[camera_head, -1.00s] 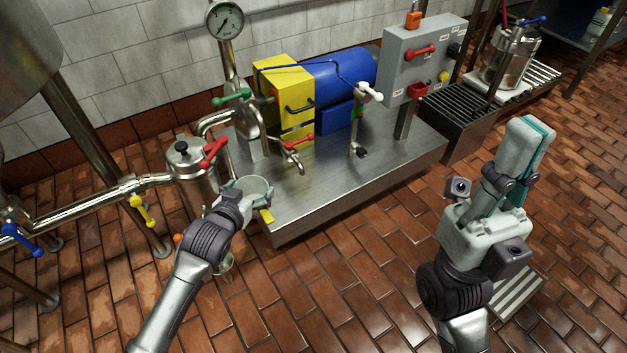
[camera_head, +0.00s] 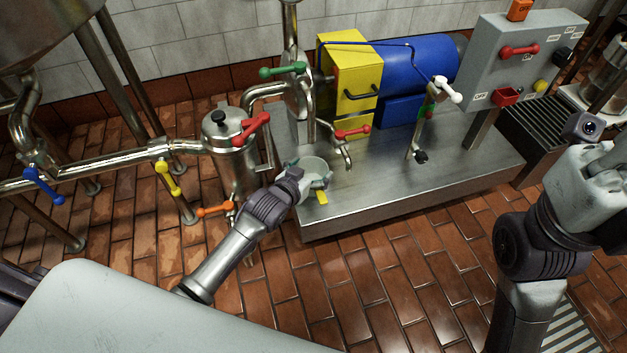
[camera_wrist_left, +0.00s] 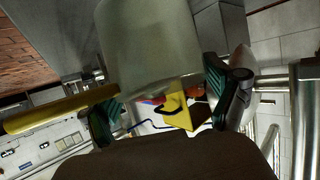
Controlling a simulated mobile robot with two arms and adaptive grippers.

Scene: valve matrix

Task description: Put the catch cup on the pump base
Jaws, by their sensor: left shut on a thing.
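The catch cup (camera_head: 315,165) is a pale grey, round, open-topped cup, seen at the left end of the pump base. My left gripper (camera_head: 308,180) is shut on it, with one finger on either side. In the left wrist view, the cup (camera_wrist_left: 155,45) fills the top middle between the green-padded fingers (camera_wrist_left: 168,108). The pump base (camera_head: 400,187) is a flat steel plinth. I cannot tell whether the cup touches its top. My right gripper (camera_head: 592,185) is at the right edge, its fingertips cut off or hidden.
A red-handled tap (camera_head: 347,140) stands just right of the cup. A steel filter pot (camera_head: 229,150) with a red handle stands to its left. A yellow piece (camera_head: 321,197) sits below the cup. The base's middle front is clear; a white-handled sampling pipe (camera_head: 432,112) stands farther right.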

